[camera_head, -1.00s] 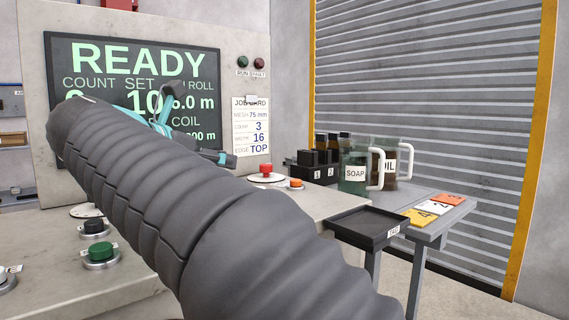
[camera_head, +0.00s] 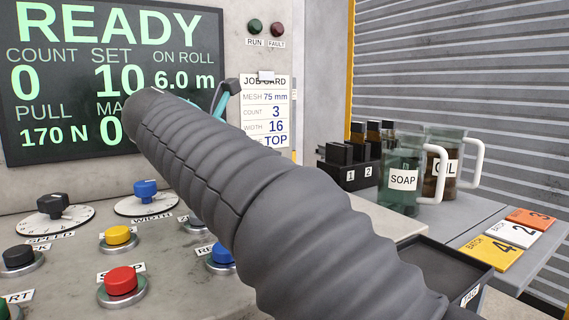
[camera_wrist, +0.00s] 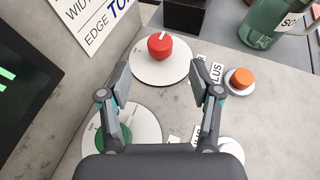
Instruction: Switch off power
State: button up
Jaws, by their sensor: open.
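In the wrist view a red knob (camera_wrist: 159,46) with a white pointer line sits on a round white dial plate. I cannot read any power label on it. My gripper (camera_wrist: 160,78) is open and empty, its two fingers spread on the near side of the red knob, apart from it. In the head view my arm hides the red knob and most of the gripper; only a little of the gripper (camera_head: 226,97) shows past the arm.
An orange button (camera_wrist: 240,79) is right of the right finger; a green knob (camera_wrist: 115,136) lies by the left finger. The console holds a red button (camera_head: 121,281) and other buttons. A soap jar (camera_head: 402,180) and black tray (camera_head: 440,262) stand right.

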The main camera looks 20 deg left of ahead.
jog(key=x, duration=0.9)
jog(key=shift+w+f, duration=0.1)
jog(key=shift+w, duration=0.05)
jog(key=c, duration=1.2)
